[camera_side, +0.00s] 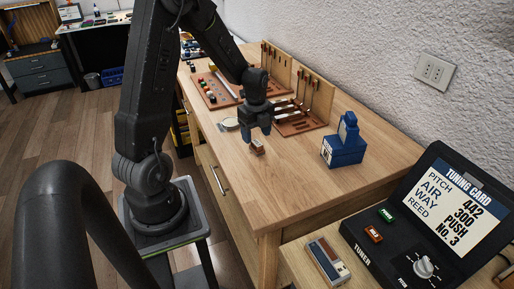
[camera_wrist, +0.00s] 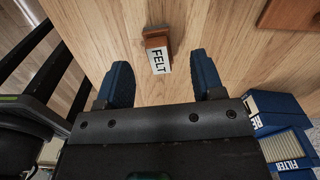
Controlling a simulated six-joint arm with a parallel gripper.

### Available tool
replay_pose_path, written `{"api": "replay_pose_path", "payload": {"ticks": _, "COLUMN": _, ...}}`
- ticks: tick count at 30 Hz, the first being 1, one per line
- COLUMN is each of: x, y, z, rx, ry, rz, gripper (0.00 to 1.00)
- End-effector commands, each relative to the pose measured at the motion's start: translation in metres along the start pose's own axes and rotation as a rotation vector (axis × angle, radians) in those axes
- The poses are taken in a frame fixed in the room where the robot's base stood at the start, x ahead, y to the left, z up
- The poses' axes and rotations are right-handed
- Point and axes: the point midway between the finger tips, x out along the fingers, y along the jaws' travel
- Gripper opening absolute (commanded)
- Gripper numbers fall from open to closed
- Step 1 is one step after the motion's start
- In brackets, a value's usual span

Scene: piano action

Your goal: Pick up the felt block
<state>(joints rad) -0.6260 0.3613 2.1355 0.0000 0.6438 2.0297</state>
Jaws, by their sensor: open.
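The felt block (camera_wrist: 157,42) is a small brown block with a white label reading FELT. It sits on the wooden workbench, and in the wrist view it lies beyond and between my two blue fingertips. My gripper (camera_wrist: 163,82) is open and empty, with clear wood between its fingers. In the side view the block (camera_side: 257,149) shows small on the bench, just under my gripper (camera_side: 258,138). Whether the fingers touch it cannot be told there.
A blue filter box (camera_side: 344,146) stands to the right on the bench (camera_side: 300,185). Behind my gripper are wooden racks (camera_side: 308,92) with upright tools and a board with small parts (camera_side: 210,90). A tuner with a tuning card (camera_side: 445,205) stands at front right. The bench front is clear.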

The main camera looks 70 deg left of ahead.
Motion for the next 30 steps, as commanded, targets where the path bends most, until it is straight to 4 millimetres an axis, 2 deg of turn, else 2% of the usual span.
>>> {"api": "replay_pose_path", "payload": {"ticks": 3, "x": 0.02, "y": 0.003, "z": -0.005, "rx": 0.001, "ry": 0.003, "rz": 0.005, "gripper": 0.62}}
{"api": "replay_pose_path", "payload": {"ticks": 7, "x": 0.035, "y": 0.003, "z": -0.005, "rx": 0.0, "ry": 0.002, "rz": 0.005, "gripper": 0.62}}
{"api": "replay_pose_path", "payload": {"ticks": 17, "x": 0.04, "y": 0.002, "z": -0.004, "rx": 0.0, "ry": 0.0, "rz": 0.001, "gripper": 0.61}}
{"api": "replay_pose_path", "payload": {"ticks": 30, "x": 0.04, "y": 0.002, "z": -0.004, "rx": 0.0, "ry": 0.0, "rz": 0.001, "gripper": 0.19}}
